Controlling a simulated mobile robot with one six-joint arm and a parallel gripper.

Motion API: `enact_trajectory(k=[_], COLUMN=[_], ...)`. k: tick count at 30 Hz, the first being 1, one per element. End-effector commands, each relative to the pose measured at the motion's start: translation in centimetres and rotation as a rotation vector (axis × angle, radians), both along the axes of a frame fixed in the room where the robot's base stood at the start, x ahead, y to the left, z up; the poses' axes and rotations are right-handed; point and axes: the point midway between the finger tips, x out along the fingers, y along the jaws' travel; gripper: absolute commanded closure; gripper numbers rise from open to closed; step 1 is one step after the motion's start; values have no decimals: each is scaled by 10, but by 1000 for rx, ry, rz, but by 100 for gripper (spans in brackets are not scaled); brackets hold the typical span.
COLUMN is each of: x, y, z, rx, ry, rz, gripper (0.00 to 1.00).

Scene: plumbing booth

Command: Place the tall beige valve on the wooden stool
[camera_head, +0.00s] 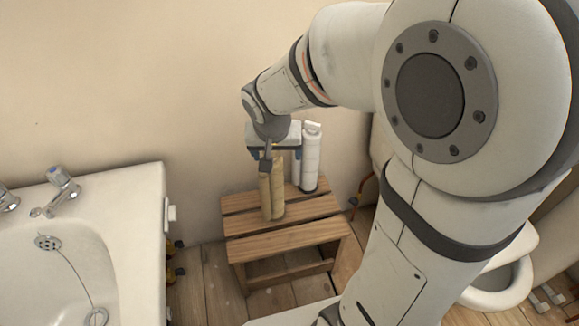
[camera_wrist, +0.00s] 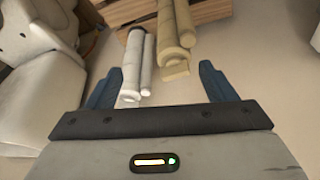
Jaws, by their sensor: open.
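The tall beige valve (camera_head: 277,190) stands upright on the slatted top of the wooden stool (camera_head: 315,208). In the wrist view the beige valve (camera_wrist: 171,22) is at the top centre, beyond the fingertips, with part of the stool (camera_wrist: 212,10) beside it. A similar white valve (camera_head: 310,160) stands behind it to the right; it also shows in the wrist view (camera_wrist: 136,58). My gripper (camera_head: 272,152) is at the height of the valves' tops. In the wrist view its blue fingers (camera_wrist: 160,82) are wide apart, with nothing clamped between them.
A white sink (camera_head: 125,235) with a tap (camera_head: 62,183) stands left of the stool. A toilet (camera_head: 500,280) is at the lower right, behind my arm. The beige wall (camera_head: 130,80) rises close behind the stool. Wooden floor (camera_head: 205,285) shows between sink and stool.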

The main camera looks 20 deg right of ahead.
Motion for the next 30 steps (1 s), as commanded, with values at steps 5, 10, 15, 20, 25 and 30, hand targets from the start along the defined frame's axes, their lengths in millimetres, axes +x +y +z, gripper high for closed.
enact_trajectory(k=[5,10,15,20,25,30], x=[-80,-135,-152,-151,-151,-151], y=[-27,-30,-35,-35,-35,-35], z=[10,11,10,10,10,10], rx=[7,49,67,67,66,66], ry=[130,218,241,242,242,241], rz=[109,226,268,270,271,271], gripper=[23,23,23,23,23,23])
